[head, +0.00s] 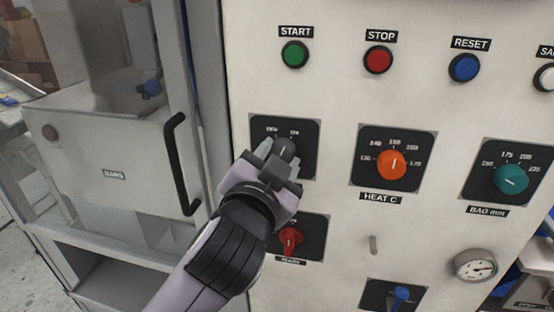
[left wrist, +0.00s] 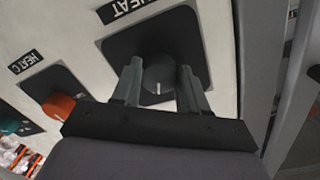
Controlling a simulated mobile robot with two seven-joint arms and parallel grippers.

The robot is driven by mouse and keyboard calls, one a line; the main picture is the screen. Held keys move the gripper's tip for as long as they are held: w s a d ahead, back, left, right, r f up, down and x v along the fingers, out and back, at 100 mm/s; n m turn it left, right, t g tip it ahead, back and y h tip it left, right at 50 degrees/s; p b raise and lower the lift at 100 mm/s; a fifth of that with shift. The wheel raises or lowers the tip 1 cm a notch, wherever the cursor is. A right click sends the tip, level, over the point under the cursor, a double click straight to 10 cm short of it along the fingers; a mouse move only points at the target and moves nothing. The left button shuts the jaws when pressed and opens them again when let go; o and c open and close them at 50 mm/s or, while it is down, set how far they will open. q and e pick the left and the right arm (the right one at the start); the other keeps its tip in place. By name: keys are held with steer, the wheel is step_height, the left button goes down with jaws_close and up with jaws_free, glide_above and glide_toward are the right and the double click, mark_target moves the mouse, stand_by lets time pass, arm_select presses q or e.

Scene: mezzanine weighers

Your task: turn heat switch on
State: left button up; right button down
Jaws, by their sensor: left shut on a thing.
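The heat switch (head: 286,146) is a dark round knob on a black square plate with OFF and ON marks above it. It also shows in the left wrist view (left wrist: 158,74), beside a HEAT label (left wrist: 128,8). My left gripper (head: 273,152) has its grey fingers on both sides of the knob and is shut on it. In the left wrist view a short white pointer line shows on the knob's face. In the head view the gripper hides part of the knob, so which mark it points to is unclear. My right gripper is not in view.
The orange HEAT C dial (head: 391,164) and teal BAG mm dial (head: 511,179) are to the right. A red knob (head: 291,240) is just below my gripper. START (head: 295,54), STOP (head: 378,59) and RESET (head: 464,68) buttons are above. A black door handle (head: 176,164) stands out at left.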

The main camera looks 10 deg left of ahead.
arm_select(q)
steer(key=shift+m, duration=0.8)
steer(key=o, duration=1.1)
steer(key=shift+c, duration=0.2)
steer(key=s+b, duration=0.1)
steer(key=s, duration=0.6)
steer(key=shift+r, duration=0.15)
steer(key=shift+s+a, duration=0.1)
